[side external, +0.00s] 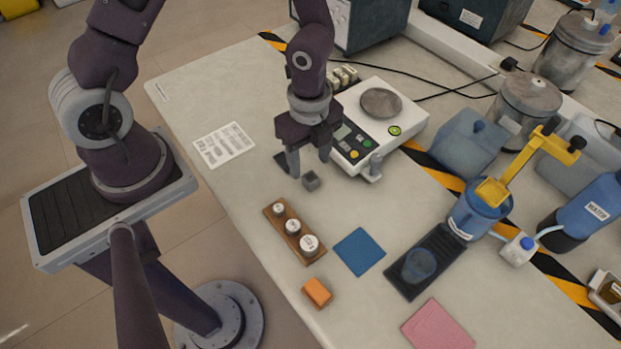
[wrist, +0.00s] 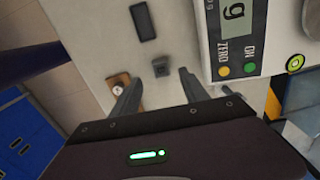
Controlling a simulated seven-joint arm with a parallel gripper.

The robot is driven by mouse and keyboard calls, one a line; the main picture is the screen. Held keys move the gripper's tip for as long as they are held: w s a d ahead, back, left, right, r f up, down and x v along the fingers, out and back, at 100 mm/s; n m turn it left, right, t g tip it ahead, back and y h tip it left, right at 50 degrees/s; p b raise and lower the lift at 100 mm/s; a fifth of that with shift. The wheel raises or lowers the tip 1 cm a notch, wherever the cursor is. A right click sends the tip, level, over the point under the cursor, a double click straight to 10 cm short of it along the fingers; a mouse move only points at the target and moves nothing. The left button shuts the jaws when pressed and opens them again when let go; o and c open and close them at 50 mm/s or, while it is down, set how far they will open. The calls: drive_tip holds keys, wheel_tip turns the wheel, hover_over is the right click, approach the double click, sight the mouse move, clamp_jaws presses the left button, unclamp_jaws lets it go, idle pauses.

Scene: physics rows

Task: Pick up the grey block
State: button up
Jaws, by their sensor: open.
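The grey block (side external: 311,181) is a small dark cube on the pale bench, in front of the scale. It also shows in the wrist view (wrist: 160,67), upper middle, just beyond the fingertips and roughly in line with the gap between them. My gripper (side external: 309,166) points down, with its fingers apart and nothing between them. In the side view its fingertips are just behind and above the block in the picture. In the wrist view my gripper (wrist: 157,77) has one finger to each side of the block's line. I cannot tell the exact fingertip height.
The white scale (side external: 410,126) stands close on the right. A dark flat rectangle (wrist: 143,22) lies near the grey block.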

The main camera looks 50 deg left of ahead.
sight(311, 177)
wheel_tip(311, 177, down, 6)
drive_tip(key=shift+w+r, duration=0.1)
drive_tip(key=shift+w, duration=0.05)
clamp_jaws()
